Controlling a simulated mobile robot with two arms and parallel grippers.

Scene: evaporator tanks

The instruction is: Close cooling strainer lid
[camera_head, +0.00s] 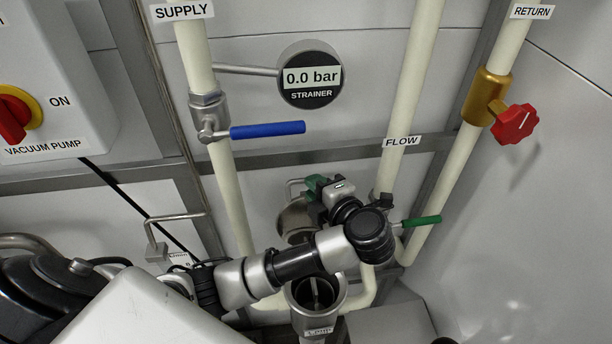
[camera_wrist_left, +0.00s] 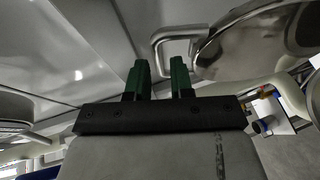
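The strainer lid (camera_head: 294,222) is a round metal disc, standing swung up behind the strainer body (camera_head: 318,296), whose round mouth is open. My left arm hides part of both. The lid's bent-wire handle (camera_head: 291,184) shows just left of my left gripper (camera_head: 317,186). In the left wrist view, the shiny lid (camera_wrist_left: 255,45) fills the upper right. My right gripper is not in view.
A blue-handled supply valve (camera_head: 266,130) and a strainer gauge (camera_head: 311,76) reading 0.0 bar are above. A green valve handle (camera_head: 421,221) is right of my left wrist. A red return valve (camera_head: 514,124) and the vacuum pump box (camera_head: 62,85) stand at the sides.

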